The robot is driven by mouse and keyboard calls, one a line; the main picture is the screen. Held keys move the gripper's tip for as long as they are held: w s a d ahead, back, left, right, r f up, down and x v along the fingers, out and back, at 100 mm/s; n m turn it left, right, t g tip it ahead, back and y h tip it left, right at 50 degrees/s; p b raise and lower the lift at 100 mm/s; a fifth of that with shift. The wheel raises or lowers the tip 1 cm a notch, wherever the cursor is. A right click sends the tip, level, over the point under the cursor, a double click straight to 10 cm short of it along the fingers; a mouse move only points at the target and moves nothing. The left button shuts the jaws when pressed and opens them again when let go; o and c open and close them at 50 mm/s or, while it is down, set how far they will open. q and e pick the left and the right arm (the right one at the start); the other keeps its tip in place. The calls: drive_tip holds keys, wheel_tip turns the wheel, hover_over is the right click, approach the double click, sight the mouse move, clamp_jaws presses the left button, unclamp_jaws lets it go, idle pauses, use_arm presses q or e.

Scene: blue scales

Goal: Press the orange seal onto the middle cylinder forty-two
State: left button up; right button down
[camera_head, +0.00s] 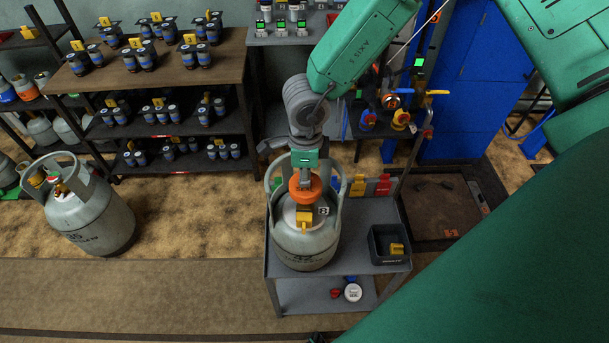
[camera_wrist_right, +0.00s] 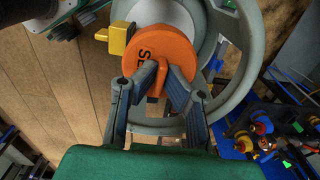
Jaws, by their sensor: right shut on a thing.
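The grey cylinder marked 42 (camera_head: 303,250) stands upright on a small grey cart, with its collar handles around the valve. The orange seal (camera_head: 305,187) is at the top of this cylinder, inside the collar. My right gripper (camera_head: 304,172) comes down from above and is shut on the seal's grip tab. In the right wrist view the orange seal (camera_wrist_right: 160,62) faces me with part of its lettering showing, and the fingers (camera_wrist_right: 155,85) close on its tab. A yellow block (camera_wrist_right: 117,39) shows beside the seal. Whether the seal touches the valve is hidden.
The grey cart (camera_head: 290,292) also carries a black bin (camera_head: 390,244), with yellow and red tags behind. Another grey cylinder marked 35 (camera_head: 90,215) stands on the floor at left. Shelves (camera_head: 160,75) with small canisters stand behind. The floor between cylinder and cart is clear.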

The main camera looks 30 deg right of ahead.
drive_tip(key=shift+p, duration=0.4)
drive_tip(key=shift+f, duration=0.2)
drive_tip(key=c, duration=1.6)
unclamp_jaws()
drive_tip(key=shift+r, duration=0.4)
wheel_tip(320, 180, up, 11)
